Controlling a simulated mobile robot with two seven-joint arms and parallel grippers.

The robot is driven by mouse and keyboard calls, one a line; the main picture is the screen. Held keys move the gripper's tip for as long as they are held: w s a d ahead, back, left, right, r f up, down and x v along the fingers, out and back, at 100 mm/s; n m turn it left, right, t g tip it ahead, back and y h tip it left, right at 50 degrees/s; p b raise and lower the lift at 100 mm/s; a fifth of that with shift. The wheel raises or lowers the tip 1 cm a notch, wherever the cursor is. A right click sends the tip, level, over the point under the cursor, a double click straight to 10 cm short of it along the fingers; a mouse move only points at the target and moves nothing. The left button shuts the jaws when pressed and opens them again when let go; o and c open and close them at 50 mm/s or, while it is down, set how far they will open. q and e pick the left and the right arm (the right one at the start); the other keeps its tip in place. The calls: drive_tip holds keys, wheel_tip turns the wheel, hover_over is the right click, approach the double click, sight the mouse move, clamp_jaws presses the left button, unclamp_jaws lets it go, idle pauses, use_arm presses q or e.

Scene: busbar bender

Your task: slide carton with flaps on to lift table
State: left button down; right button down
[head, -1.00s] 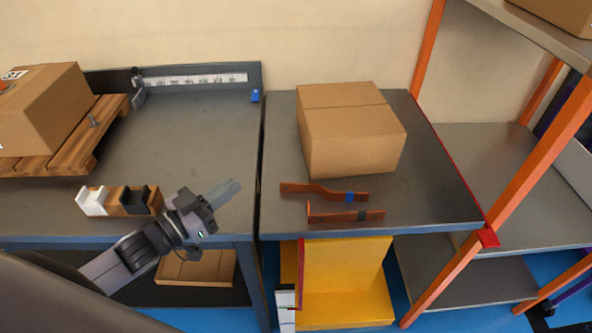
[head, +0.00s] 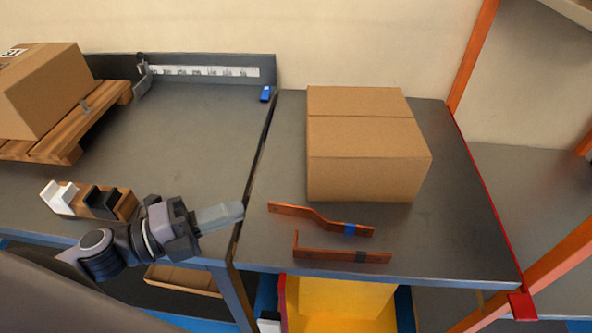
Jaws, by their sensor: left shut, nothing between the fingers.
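A closed brown carton (head: 362,150), with a seam across its top, sits on the grey table top with a red right edge (head: 455,235) in the head view. I cannot tell whether this top is the lift table; a yellow body shows below it. No raised flaps show on the carton. My left gripper (head: 238,210) is shut and empty, left of the carton and clear of it, by the gap between the two tables. My right gripper is not in view.
Two copper bars (head: 325,221) (head: 342,254) lie in front of the carton. The left bench (head: 190,130) holds another carton (head: 42,90) on a wooden pallet (head: 70,135), a block with white and black pieces (head: 105,203), and a ruler fence (head: 208,71). An orange-posted rack (head: 472,55) stands right.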

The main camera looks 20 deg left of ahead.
use_arm(q)
drive_tip(key=shift+w+d+r, duration=0.1)
drive_tip(key=shift+w+d, duration=0.15)
drive_tip(key=shift+d, duration=0.15)
drive_tip(key=p, duration=0.3)
approach(319, 170)
drive_tip(key=d, duration=0.3)
drive_tip(key=shift+s+d+r, duration=0.1)
drive_tip(key=shift+s+d, duration=0.05)
drive_tip(key=shift+s, duration=0.25)
drive_tip(key=w, duration=0.3)
drive_tip(key=shift+d, duration=0.2)
drive_tip(key=shift+w, duration=0.55)
drive_tip(key=shift+w+d, duration=0.15)
drive_tip(key=shift+w, duration=1.3)
